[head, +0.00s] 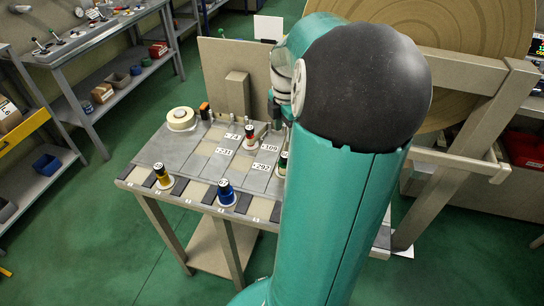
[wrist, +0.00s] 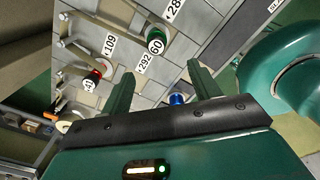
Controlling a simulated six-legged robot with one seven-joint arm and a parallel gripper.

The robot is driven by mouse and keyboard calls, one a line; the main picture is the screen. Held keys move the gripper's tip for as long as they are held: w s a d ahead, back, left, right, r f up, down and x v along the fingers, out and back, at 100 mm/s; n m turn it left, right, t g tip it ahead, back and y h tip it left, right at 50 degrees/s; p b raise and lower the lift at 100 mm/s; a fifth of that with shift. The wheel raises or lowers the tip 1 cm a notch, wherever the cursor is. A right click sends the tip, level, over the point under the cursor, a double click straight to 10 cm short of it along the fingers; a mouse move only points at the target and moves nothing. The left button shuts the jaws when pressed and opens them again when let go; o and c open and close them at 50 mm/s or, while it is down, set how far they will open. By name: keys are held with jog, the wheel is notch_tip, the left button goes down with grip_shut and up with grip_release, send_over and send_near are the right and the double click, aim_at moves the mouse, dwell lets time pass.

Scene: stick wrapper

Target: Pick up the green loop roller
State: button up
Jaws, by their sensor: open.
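The green loop roller (wrist: 158,34), with a white tag reading 60 on its end, is at the upper middle of the wrist view. It stands on the grey table beside the 292 label. In the head view the green roller (head: 283,162) is partly hidden by my arm. My gripper (wrist: 160,70) is open, its two fingers apart with nothing between them. The roller appears beyond the fingertips, and they do not touch it. In the head view my arm covers most of the gripper.
A red roller (head: 250,138), a blue roller (head: 226,193) and a yellow roller (head: 162,176) stand on the same table. A white tape roll (head: 181,119) lies at its back left. An upright beige panel (head: 225,75) and a large brown disc (head: 470,50) rise behind.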

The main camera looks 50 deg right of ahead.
aim_at(284, 163)
jog(key=shift+d+f, duration=0.2)
jog(key=shift+d, duration=0.1)
notch_tip(284, 163, down, 8)
jog(key=shift+f, duration=0.2)
notch_tip(284, 163, down, 5)
jog(key=shift+w+f, duration=0.1)
jog(key=shift+w, duration=0.05)
jog(key=c, duration=1.1)
